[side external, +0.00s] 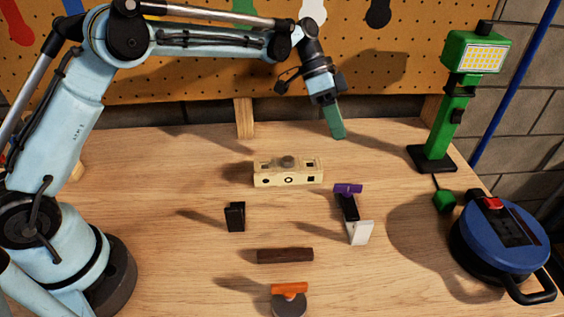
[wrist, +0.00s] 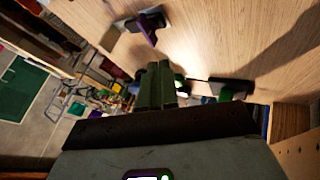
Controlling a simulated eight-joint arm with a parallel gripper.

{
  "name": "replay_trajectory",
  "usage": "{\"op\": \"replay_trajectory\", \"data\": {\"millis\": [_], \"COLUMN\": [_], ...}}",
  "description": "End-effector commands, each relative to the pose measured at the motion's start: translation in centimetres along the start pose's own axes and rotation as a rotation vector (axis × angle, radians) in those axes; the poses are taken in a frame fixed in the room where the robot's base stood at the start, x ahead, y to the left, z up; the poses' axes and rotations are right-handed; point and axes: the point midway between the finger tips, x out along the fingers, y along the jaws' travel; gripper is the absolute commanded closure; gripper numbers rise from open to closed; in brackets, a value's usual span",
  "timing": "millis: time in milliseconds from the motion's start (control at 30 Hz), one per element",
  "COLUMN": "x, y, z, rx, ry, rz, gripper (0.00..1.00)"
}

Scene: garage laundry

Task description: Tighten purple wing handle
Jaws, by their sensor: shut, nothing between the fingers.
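The purple wing handle (side external: 348,188) sits on top of a black upright piece (side external: 350,208) right of the table's middle, with a white block (side external: 360,233) against its front. In the wrist view, a dark part with a purple edge (wrist: 147,31) near the top seems to be this handle and its piece. My gripper (side external: 338,134) hangs above the back of the table, behind the handle and well apart from it. Its green fingers are shut and empty, and they also show in the wrist view (wrist: 161,75).
A cream block with holes (side external: 289,177) stands near the middle. A black block (side external: 235,216), a dark brown bar (side external: 285,255) and an orange-handled grey disc (side external: 289,300) are nearer. A green work light (side external: 447,110) and blue cable reel (side external: 500,240) stand right. A pegboard (side external: 210,75) rises behind.

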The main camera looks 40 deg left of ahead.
Motion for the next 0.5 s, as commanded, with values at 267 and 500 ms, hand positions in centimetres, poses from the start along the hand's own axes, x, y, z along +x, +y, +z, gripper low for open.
{"op": "replay_trajectory", "data": {"millis": [267, 500], "x": [3.6, 7.6], "y": [0.0, 0.0], "z": [0.0, 0.0], "rx": [0.002, 0.001], "ry": [0.002, 0.002], "rz": [0.004, 0.003], "gripper": [1.0, 1.0]}}
